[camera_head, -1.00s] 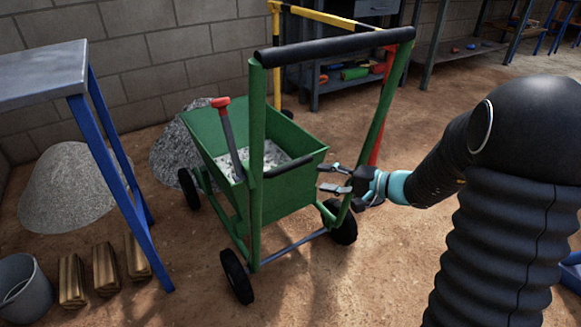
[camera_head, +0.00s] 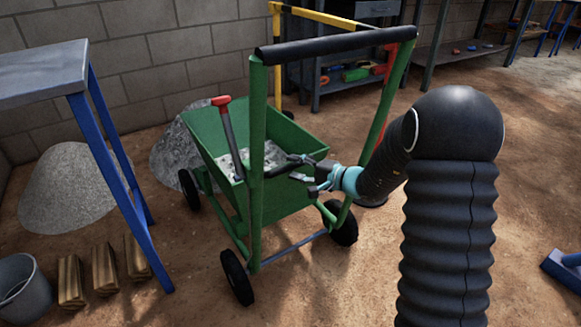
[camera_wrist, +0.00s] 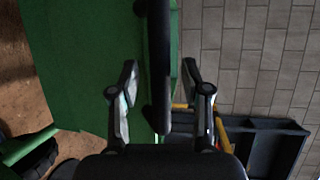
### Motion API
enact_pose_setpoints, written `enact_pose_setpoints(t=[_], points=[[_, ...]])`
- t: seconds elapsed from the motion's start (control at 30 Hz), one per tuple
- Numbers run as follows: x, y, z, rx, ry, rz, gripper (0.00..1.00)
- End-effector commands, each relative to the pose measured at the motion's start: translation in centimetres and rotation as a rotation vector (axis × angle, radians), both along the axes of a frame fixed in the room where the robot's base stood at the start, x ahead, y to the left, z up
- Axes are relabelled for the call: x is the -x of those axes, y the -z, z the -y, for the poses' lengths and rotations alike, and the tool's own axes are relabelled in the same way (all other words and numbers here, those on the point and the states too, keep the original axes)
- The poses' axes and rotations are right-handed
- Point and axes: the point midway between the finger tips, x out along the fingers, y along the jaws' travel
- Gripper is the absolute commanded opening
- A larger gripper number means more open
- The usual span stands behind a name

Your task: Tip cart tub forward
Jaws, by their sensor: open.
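The green cart tub (camera_head: 285,201) sits level in its green wheeled frame and holds grey-white broken stone (camera_head: 262,158). A black grip bar (camera_head: 274,171) runs along the tub's near edge. My gripper (camera_head: 305,171) is at the right part of this bar, with its jaws open. In the wrist view, the black bar (camera_wrist: 159,55) lies between my two spread fingers (camera_wrist: 160,80), with the green tub (camera_wrist: 85,60) behind and to the left. Contact between fingers and bar cannot be made out. A red-topped lever (camera_head: 229,130) stands at the tub's left side.
The cart's black push handle (camera_head: 335,45) stands above my gripper, and its right green upright (camera_head: 384,105) rises beside my arm. A blue-legged table (camera_head: 45,72), a bucket (camera_head: 22,289) and gravel piles (camera_head: 70,190) are at left. The floor at right is mostly clear.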

Motion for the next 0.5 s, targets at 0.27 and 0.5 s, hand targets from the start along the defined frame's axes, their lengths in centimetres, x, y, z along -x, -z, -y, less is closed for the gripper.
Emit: enact_pose_setpoints(t=[0.27, 0.5], points=[[-1.0, 0.4, -1.7, 0.000, -0.001, 0.000, 0.47], [-1.0, 0.4, -1.8, -0.001, 0.000, -0.001, 0.47]])
